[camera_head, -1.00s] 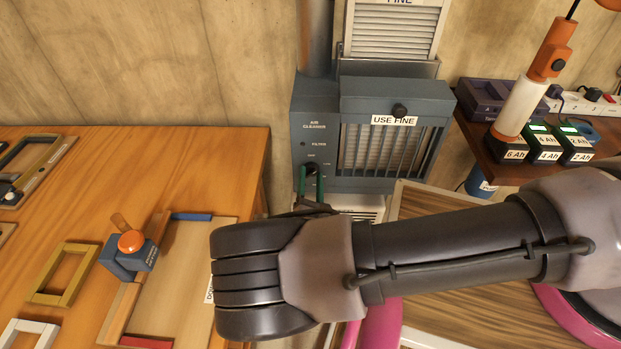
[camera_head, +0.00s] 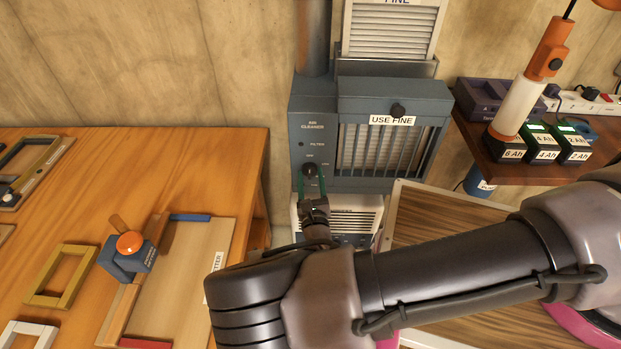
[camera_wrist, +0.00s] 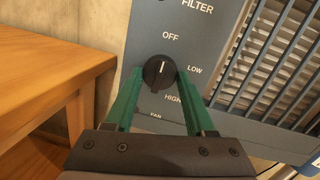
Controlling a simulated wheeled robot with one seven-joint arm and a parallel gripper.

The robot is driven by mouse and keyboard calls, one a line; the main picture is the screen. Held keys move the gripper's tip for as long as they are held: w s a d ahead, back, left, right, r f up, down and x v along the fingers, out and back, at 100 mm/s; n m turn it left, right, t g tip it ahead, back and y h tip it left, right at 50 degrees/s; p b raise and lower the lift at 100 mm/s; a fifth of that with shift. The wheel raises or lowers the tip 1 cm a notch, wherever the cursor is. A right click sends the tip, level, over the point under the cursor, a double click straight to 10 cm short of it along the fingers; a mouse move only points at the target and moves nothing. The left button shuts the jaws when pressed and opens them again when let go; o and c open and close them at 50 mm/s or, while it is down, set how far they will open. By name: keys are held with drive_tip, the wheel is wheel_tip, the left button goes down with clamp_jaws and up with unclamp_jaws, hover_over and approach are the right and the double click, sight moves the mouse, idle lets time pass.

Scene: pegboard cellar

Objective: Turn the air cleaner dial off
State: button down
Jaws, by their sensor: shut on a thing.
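The air cleaner (camera_head: 395,100) is a blue-grey box against the wall, with a control panel on its left side. Its dial (camera_wrist: 157,73) is a round black knob with a white pointer line. In the wrist view the line points up and slightly right, towards the word OFF. LOW and HIGH are printed to the right and lower right, FAN below. My gripper (camera_wrist: 159,80) has green fingers, one on each side of the dial, and is shut on it. In the head view the dial (camera_head: 309,170) shows just above my gripper (camera_head: 312,182).
A wooden workbench (camera_head: 180,150) with frames and an orange-knobbed tool (camera_head: 130,243) stands at left. A shelf at right holds batteries (camera_head: 543,146) and a power strip (camera_head: 590,104). A wood-grained panel (camera_head: 440,230) lies below the cleaner.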

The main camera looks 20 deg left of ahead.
drive_tip(key=shift+n, duration=0.3)
drive_tip(key=shift+c, duration=1.2)
unclamp_jaws()
drive_tip(key=shift+s, duration=0.1)
